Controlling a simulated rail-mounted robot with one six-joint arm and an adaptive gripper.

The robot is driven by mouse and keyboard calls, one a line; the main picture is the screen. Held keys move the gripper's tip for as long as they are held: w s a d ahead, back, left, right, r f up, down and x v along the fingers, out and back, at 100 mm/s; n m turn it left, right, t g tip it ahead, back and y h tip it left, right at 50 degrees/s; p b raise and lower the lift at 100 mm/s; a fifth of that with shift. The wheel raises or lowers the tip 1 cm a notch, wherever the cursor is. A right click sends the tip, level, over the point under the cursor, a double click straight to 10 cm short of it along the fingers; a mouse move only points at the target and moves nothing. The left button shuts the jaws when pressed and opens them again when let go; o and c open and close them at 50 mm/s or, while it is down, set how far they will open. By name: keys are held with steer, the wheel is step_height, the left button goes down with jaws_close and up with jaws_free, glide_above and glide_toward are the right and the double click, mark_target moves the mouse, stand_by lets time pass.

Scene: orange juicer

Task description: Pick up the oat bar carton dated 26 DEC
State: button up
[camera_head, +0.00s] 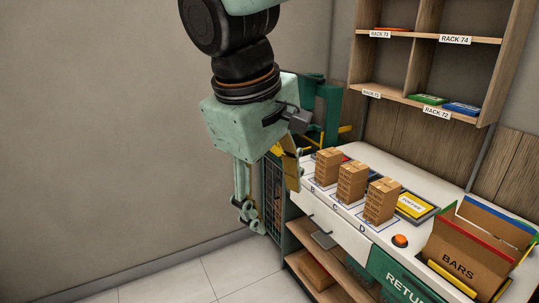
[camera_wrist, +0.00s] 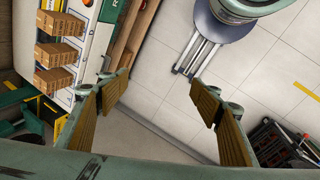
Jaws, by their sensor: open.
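Three brown cartons stand upright in a row on the white counter, by the marks B, C and D: the B carton (camera_head: 328,165), the C carton (camera_head: 351,180) and the D carton (camera_head: 382,200). The wrist view shows three cartons at upper left (camera_wrist: 55,53). Print on them is too small to read, so I cannot tell which is dated 26 DEC. My gripper (camera_head: 268,193) is open and empty, left of the counter and apart from the cartons. In the wrist view its yellow-padded fingers (camera_wrist: 162,90) are spread wide over the floor.
An open box marked BARS (camera_head: 470,255) stands at the counter's right end. An orange button (camera_head: 400,240) is on the counter's front. A yellow COFFEE item (camera_head: 413,205) lies behind the cartons. A shelf rack (camera_head: 440,40) hangs above. A green structure (camera_head: 325,100) stands behind my gripper.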

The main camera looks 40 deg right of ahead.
steer(key=w+d+f+n+g+h, duration=0.25)
steer(key=w+d, duration=0.45)
steer(key=d, duration=0.4)
steer(key=w+d+f+n+g+h+p, duration=0.1)
steer(key=w+d+n+h, duration=0.15)
steer(key=w+d, duration=0.65)
steer(key=w+d+f+n+g+h, duration=0.1)
steer(key=w+d+f+g+h, duration=0.15)
steer(key=w+d, duration=0.7)
steer(key=w+d+f+n+h, duration=0.2)
steer(key=d+f, duration=0.1)
steer(key=d, duration=0.4)
steer(key=w+d+f+n+h, duration=0.2)
steer(key=d+f, duration=0.2)
steer(key=d, duration=0.3)
steer(key=n+t+h+p, duration=0.1)
steer(key=n+t+h, duration=0.1)
steer(key=n+h, duration=0.15)
glide_toward(321, 156)
steer(key=d, duration=0.1)
steer(key=shift+s+d+r+n+y, duration=0.15)
steer(key=shift+s+r+n+y, duration=0.05)
steer(key=shift+s+n+y, duration=0.1)
steer(key=shift+d, duration=0.15)
steer(key=shift+s+d, duration=0.25)
steer(key=shift+d, duration=1.1)
steer(key=shift+s+d, duration=0.25)
steer(key=shift+d, duration=1.15)
steer(key=shift+s+d, duration=0.25)
steer(key=shift+d, duration=1.1)
